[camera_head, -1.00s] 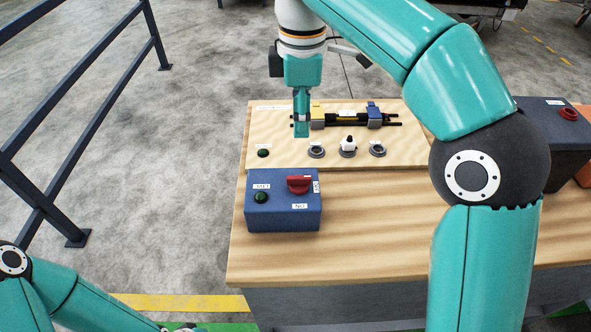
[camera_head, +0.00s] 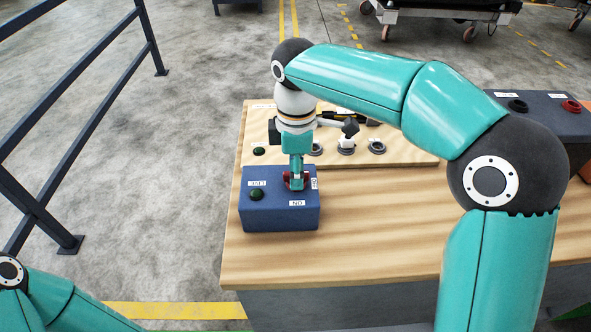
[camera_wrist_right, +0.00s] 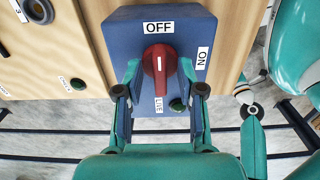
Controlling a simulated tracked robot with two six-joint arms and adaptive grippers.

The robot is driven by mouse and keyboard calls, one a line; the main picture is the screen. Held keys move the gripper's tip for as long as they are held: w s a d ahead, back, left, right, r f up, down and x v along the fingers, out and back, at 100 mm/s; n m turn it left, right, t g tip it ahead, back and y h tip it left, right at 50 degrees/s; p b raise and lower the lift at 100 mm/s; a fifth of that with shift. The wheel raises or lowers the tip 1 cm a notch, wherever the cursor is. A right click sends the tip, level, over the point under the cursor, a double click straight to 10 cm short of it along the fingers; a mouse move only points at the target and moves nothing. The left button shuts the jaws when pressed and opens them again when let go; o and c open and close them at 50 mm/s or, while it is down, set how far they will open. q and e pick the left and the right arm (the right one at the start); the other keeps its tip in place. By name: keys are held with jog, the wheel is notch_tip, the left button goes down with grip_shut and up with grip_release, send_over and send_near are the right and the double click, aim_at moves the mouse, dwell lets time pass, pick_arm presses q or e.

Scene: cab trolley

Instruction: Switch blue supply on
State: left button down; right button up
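The blue supply box (camera_head: 275,217) stands on the wooden table top. Its red rotary knob (camera_wrist_right: 160,62) has a white mark lined up with the OFF label (camera_wrist_right: 158,27); the ON label (camera_wrist_right: 202,58) is to the right in the right wrist view. A dark green lamp (camera_wrist_right: 177,105) sits by the LIVE label. My right gripper (camera_wrist_right: 161,72) is over the box, one finger on each side of the knob, with small gaps apparent. In the head view my right gripper (camera_head: 296,184) partly hides the knob.
Behind the box, a wooden panel (camera_head: 400,158) carries a lamp and several round fittings. A second dark box (camera_head: 550,115) with a red knob stands at the right. A dark railing (camera_head: 75,150) runs along the left. The table front is clear.

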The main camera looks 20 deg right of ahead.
grip_shut()
jog(key=shift+m, duration=0.3)
jog(key=shift+r+m+p, duration=0.15)
jog(key=shift+m+p, duration=0.65)
jog(key=shift+m, duration=0.4)
jog(key=m+p, duration=0.1)
jog(key=m, duration=0.2)
jog(key=shift+m, duration=0.3)
jog(key=m+p, duration=0.1)
jog(key=m, duration=1)
jog(key=shift+w, duration=0.1)
jog(key=shift+m, duration=0.3)
